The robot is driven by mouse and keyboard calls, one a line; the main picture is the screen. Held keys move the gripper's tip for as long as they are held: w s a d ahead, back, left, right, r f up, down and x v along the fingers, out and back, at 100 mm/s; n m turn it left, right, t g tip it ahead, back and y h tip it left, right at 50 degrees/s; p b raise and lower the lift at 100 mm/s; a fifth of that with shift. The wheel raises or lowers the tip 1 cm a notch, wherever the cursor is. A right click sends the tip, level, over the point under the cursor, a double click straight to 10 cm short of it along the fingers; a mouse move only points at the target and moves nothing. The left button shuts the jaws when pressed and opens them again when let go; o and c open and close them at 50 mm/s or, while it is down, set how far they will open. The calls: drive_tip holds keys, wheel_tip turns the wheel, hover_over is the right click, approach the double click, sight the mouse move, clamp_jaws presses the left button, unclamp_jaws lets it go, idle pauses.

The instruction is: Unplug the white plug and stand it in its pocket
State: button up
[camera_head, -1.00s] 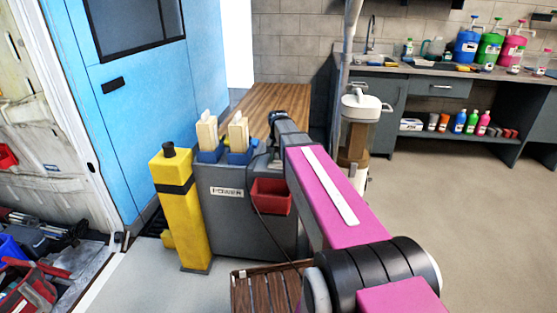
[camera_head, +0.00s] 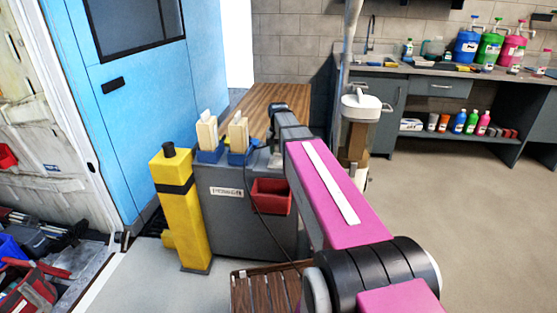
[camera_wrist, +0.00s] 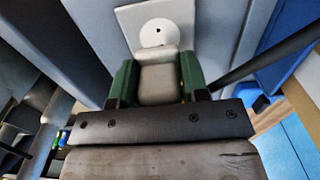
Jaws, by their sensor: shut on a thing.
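In the wrist view the two green fingers of my gripper (camera_wrist: 154,88) are shut on the sides of a pale grey-white block, which looks like the white plug (camera_wrist: 157,72). Beyond it is a light plate (camera_wrist: 186,16) with a round white disc (camera_wrist: 158,31) that has a small dark hole. The plug overlaps the disc's lower edge; whether they touch I cannot tell. In the head view my arm reaches to the right end of the grey power cabinet (camera_head: 232,222), and the fingertips and plug are hidden or too small to make out. I cannot identify the pocket for certain.
Two blue holders with cream upright pieces (camera_head: 207,132) (camera_head: 238,134) stand on the cabinet. A red bin (camera_head: 271,196) hangs on its front, with a dark cable (camera_head: 262,222) alongside. A yellow post (camera_head: 186,222) stands left; a slatted wooden stand (camera_head: 262,290) is below.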

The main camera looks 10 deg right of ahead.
drive_tip(key=shift+r, duration=1)
drive_tip(key=shift+r, duration=1.45)
